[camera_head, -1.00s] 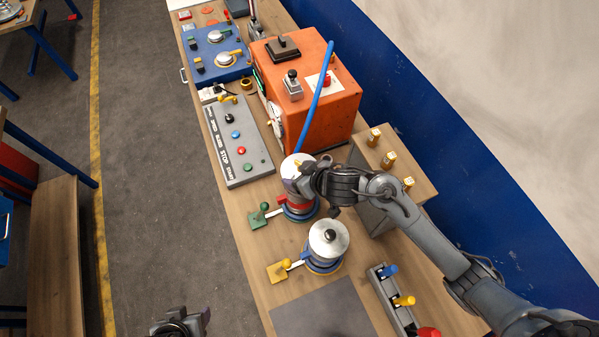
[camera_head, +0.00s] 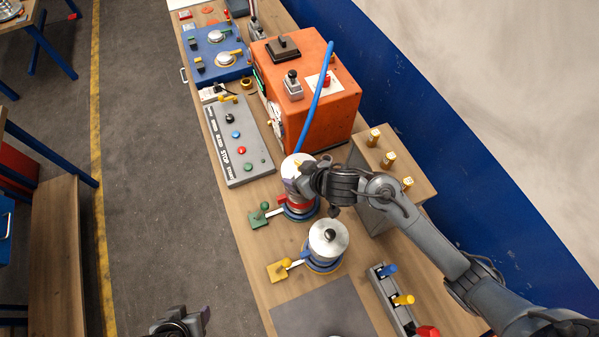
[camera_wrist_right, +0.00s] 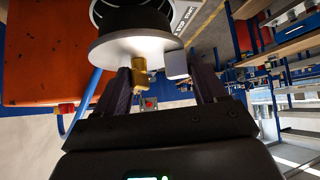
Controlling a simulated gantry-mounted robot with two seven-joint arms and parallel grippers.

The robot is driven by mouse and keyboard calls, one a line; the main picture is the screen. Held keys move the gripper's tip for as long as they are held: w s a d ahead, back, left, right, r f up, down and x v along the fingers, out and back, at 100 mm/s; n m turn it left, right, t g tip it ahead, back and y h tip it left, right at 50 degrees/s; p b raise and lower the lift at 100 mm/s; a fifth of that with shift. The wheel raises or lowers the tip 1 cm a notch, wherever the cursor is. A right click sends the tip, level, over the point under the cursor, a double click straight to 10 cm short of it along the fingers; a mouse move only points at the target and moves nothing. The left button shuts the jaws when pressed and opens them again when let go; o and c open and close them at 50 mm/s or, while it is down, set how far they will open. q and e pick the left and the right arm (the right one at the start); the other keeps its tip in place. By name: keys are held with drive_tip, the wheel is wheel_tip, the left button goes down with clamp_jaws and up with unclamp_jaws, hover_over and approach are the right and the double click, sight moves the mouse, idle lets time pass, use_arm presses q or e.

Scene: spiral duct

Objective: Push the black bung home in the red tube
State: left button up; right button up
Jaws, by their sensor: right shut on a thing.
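My right gripper (camera_head: 306,172) is at the silver-topped cylinder (camera_head: 292,164), which has a red band (camera_head: 301,207) above a blue base. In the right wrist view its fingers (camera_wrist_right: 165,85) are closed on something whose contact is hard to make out. A brass fitting (camera_wrist_right: 140,76) and a white block (camera_wrist_right: 175,65) show between them, under a black round part with a pale disc (camera_wrist_right: 130,48). I cannot tell for sure which part is the black bung or the red tube. My left gripper (camera_head: 190,322) is at the bottom edge, away from the bench; its jaws are unclear.
A second silver cylinder with a black knob (camera_head: 329,235) stands just in front. The orange machine (camera_head: 318,105) with a blue hose (camera_head: 316,95) stands behind. A grey control panel (camera_head: 238,145) lies to the left. A rack with coloured handles (camera_head: 392,295) and a grey mat (camera_head: 320,312) are nearer.

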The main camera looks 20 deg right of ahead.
idle(0.8)
drive_tip(key=shift+f, duration=0.55)
drive_tip(key=shift+f+b, duration=1)
drive_tip(key=shift+f, duration=0.15)
drive_tip(key=shift+f+b, duration=0.4)
drive_tip(key=shift+f, duration=0.25)
drive_tip(key=o, duration=1.8)
drive_tip(key=shift+s+d+r, duration=0.1)
drive_tip(key=shift+s+r, duration=0.2)
drive_tip(key=shift+r, duration=0.15)
drive_tip(key=p+v, duration=0.3)
drive_tip(key=v, duration=0.6)
drive_tip(key=shift+s+d+r+p, duration=0.1)
drive_tip(key=shift+s+r+p, duration=0.2)
drive_tip(key=shift+p, duration=0.1)
